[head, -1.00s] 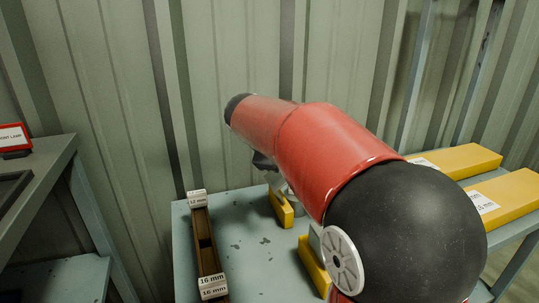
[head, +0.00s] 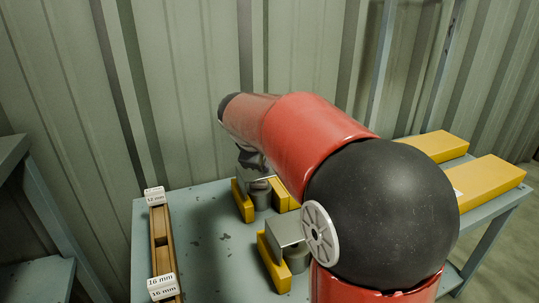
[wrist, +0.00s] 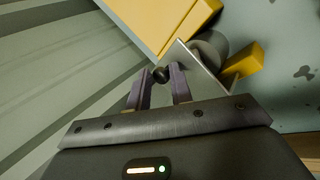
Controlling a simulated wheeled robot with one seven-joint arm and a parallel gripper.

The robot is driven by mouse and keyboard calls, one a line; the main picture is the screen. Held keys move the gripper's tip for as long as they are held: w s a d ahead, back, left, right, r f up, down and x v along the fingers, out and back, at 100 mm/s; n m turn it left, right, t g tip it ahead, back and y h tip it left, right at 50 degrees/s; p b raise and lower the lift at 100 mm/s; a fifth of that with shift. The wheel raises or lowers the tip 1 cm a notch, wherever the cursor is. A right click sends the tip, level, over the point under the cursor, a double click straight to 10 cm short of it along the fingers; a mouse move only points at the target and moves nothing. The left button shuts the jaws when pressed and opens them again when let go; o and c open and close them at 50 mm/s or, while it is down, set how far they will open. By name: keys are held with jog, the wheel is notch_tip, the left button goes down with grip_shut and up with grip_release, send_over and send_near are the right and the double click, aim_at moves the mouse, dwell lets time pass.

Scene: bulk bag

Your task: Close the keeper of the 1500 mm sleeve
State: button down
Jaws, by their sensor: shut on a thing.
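In the wrist view my gripper (wrist: 162,70) has its two fingers closed on a small black knob (wrist: 160,75). The knob sits at the edge of a thin grey metal plate (wrist: 203,70), which looks like the keeper and stands at an angle. A grey cylinder (wrist: 212,45) and a yellow block (wrist: 242,62) are beside the plate. A large yellow body (wrist: 160,20) fills the top. In the head view my gripper (head: 250,162) is at the rear yellow fixture (head: 242,201), partly hidden by my arm. I read no 1500 mm label.
A second yellow fixture (head: 273,264) with a grey top plate (head: 284,231) stands nearer on the table (head: 210,262). A narrow wooden rack (head: 161,235) with 12 mm and 16 mm labels lies left. Long yellow boxes (head: 488,181) lie right. A ribbed wall stands behind.

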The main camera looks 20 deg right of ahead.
jog(key=shift+w+d+r, duration=0.1)
jog(key=shift+d+r, duration=0.2)
jog(key=shift+d, duration=0.55)
jog(key=c, duration=1.6)
grip_release()
jog(key=o, duration=0.3)
jog(key=shift+d+f, duration=0.15)
jog(key=shift+f, duration=0.35)
jog(key=v, duration=0.8)
jog(key=shift+a+r, duration=0.3)
jog(key=shift+a, duration=0.15)
jog(key=shift+w, duration=0.1)
